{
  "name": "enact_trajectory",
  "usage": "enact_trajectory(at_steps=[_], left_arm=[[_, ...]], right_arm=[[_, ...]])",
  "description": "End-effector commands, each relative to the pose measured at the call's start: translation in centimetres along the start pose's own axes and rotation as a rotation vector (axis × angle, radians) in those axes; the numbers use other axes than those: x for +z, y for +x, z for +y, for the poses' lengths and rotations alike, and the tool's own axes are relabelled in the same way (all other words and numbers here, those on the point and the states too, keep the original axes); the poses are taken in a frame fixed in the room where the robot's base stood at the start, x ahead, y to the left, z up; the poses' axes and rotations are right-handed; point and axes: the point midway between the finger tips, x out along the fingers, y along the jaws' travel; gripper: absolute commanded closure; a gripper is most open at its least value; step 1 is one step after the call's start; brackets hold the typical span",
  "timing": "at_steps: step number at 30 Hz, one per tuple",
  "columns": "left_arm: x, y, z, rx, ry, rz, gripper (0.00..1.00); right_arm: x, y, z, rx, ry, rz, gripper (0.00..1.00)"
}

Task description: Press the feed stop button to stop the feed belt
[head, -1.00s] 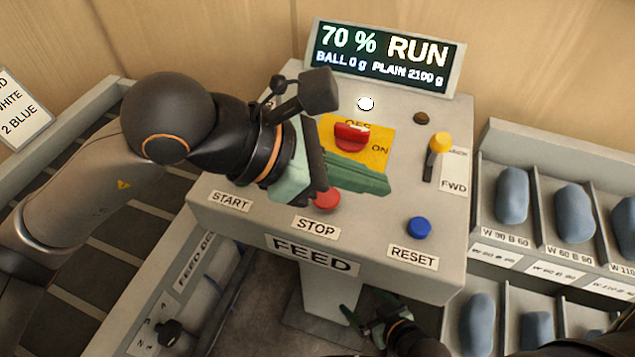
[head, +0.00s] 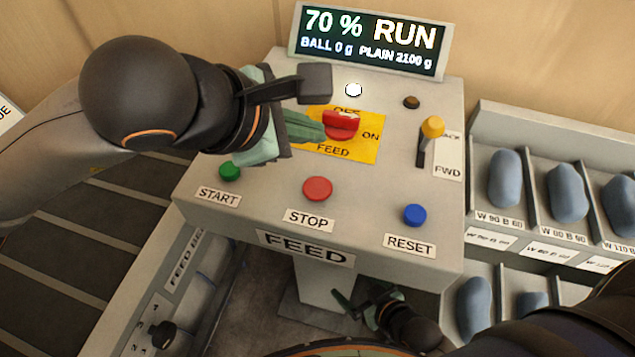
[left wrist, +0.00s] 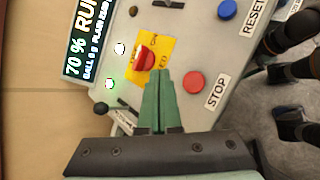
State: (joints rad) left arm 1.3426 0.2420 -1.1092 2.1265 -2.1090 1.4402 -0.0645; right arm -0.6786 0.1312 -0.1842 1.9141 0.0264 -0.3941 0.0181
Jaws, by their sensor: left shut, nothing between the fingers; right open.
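The red round stop button (head: 317,189) is in full view above the STOP label on the FEED panel (head: 370,215). It also shows in the left wrist view (left wrist: 193,81), right of my fingertips. My left gripper (head: 320,134) is shut and empty. Its green fingertips are above and behind the stop button, apart from it, beside the red rotary switch (head: 341,124) on the yellow plate. The same fingertips show in the left wrist view (left wrist: 160,74). My right gripper (head: 356,306) is open and low, below the panel's front edge. The display (head: 370,40) reads 70 % RUN.
The green start button (head: 229,172) is left of the stop button, and the blue reset button (head: 415,215) is right of it. A yellow-knobbed lever (head: 431,130) stands at the panel's right. Bins of grey-blue pillows (head: 505,180) are at right. The panel's front is clear.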

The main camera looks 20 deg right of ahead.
Motion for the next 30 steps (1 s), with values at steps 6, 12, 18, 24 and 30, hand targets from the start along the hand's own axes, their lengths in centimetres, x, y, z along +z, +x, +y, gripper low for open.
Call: enact_trajectory(at_steps=[6,12,18,24,30], left_arm=[[-1.4,1.9,-1.4,-0.002,-0.001,0.001,1.0],[-3.0,4.0,-3.0,-0.003,-0.001,0.001,1.0],[-4.0,5.5,-4.0,0.0,0.0,-0.001,1.0],[-4.1,5.7,-4.1,0.001,0.0,-0.001,1.0],[-4.0,5.6,-4.1,0.0,0.0,-0.001,1.0]], right_arm=[[1.0,0.9,0.1,0.0,0.0,0.0,0.04],[2.0,1.8,0.1,0.0,0.0,0.0,0.04],[4.1,3.6,0.1,-0.004,0.0,-0.009,0.04],[4.2,3.9,-0.1,-0.009,-0.001,-0.011,0.04],[3.6,3.8,-0.2,-0.01,-0.001,0.001,0.04]])
